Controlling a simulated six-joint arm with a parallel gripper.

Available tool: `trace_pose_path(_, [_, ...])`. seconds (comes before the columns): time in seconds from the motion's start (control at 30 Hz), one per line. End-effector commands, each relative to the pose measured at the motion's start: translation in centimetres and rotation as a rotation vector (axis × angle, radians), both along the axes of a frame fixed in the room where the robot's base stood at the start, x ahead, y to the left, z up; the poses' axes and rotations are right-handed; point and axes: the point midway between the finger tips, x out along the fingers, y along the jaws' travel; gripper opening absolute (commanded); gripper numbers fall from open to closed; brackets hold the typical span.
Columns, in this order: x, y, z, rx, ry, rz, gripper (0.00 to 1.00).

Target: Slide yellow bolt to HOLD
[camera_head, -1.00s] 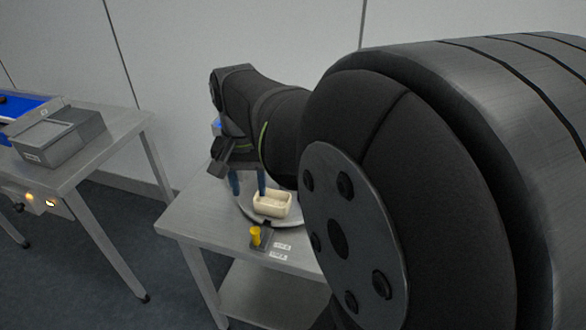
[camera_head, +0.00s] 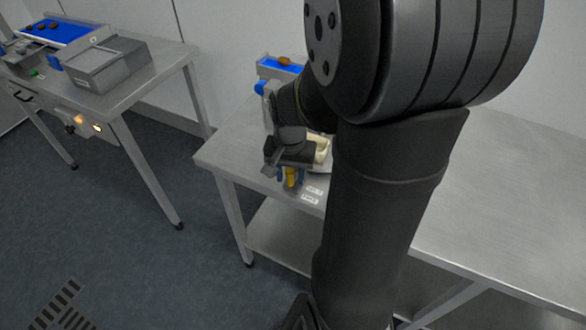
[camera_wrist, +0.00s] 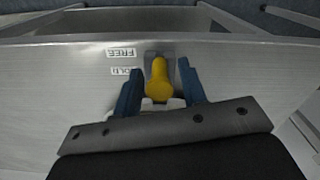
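The yellow bolt (camera_wrist: 159,80) stands on a small grey bracket at the table's front edge; it also shows in the head view (camera_head: 291,177). In the wrist view two labels lie beside the bracket, FREE (camera_wrist: 120,53) and one that seems to read HOLD (camera_wrist: 126,71), its end partly covered. My gripper (camera_wrist: 160,78) is open, with one blue finger on each side of the bolt. I cannot tell whether either finger touches it. A cream tray (camera_head: 321,150) sits behind the gripper, mostly hidden by my arm.
The steel table (camera_head: 230,150) carries the bracket, and its front edge is close to the gripper. A blue conveyor piece with a brown date (camera_head: 284,61) is at the back. Another table at left holds a grey bin (camera_head: 108,64). Bare tabletop lies at right.

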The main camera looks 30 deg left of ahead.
Motion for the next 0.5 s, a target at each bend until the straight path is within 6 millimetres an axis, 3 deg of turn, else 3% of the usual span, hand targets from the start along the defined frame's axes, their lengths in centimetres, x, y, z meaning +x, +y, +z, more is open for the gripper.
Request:
trace_pose_path(0.23, [0.0, 0.0, -0.03, 0.0, 0.0, 0.0, 0.36])
trace_pose_path(0.4, [0.0, 0.0, -0.02, 0.0, 0.0, 0.0, 0.03])
trace_pose_path(0.5, [0.0, 0.0, -0.01, 0.0, 0.0, 0.0, 0.0])
